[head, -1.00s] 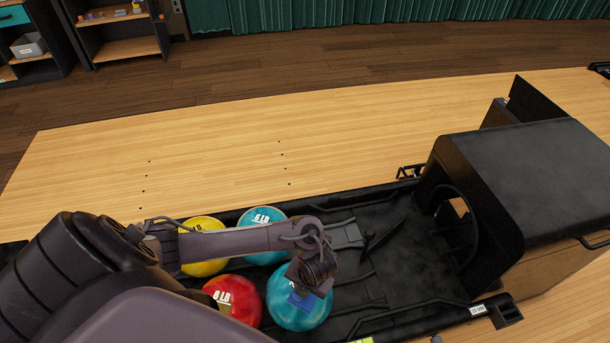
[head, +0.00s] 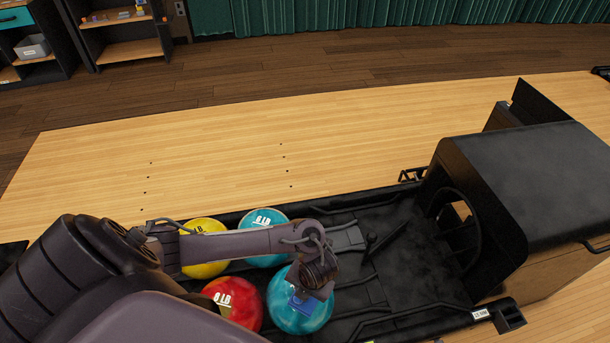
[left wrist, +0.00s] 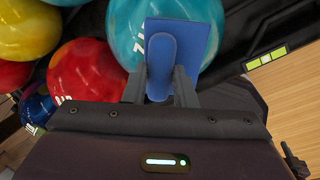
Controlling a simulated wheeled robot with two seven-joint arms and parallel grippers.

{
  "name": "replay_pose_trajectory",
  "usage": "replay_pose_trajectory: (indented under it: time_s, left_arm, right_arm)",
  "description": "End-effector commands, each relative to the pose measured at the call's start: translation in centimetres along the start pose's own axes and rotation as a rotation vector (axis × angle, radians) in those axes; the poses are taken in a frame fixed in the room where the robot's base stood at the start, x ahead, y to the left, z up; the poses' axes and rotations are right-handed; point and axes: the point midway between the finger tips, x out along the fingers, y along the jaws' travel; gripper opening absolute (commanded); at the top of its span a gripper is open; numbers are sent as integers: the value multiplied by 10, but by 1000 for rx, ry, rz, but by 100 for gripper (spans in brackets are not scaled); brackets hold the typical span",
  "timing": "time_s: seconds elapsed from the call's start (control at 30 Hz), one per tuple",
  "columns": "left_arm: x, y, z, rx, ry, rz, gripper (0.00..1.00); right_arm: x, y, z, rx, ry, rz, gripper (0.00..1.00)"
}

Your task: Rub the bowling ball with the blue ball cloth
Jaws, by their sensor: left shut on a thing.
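The blue ball cloth (left wrist: 190,45) is a flat blue pad with a raised grip, seen in the left wrist view. My left gripper (left wrist: 160,88) is shut on that grip. In the head view my left gripper (head: 308,292) and a bit of the blue cloth (head: 303,307) are over the front teal bowling ball (head: 283,317). The cloth lies against or just over this ball; I cannot tell whether it touches. The ball also shows behind the cloth in the left wrist view (left wrist: 125,25). My right gripper is not in view.
The black ball return tray (head: 420,265) also holds a red ball (head: 233,310), a yellow ball (head: 205,268) and another teal ball (head: 263,218). A black hood (head: 530,180) stands at the right end. The tray between the balls and hood is mostly clear.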

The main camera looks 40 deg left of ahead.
Motion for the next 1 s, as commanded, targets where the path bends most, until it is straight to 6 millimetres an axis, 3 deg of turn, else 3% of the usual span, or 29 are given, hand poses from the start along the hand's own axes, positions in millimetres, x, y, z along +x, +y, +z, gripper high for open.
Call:
replay_pose_trajectory:
  time_s: [0.67, 1.0]
  left_arm:
    - [11, 1, 1, 0, 0, 0, 6]
    - [10, 16, 19, 0, 0, 0, 6]
  right_arm:
    - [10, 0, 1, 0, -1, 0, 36]
    - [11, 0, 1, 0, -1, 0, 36]
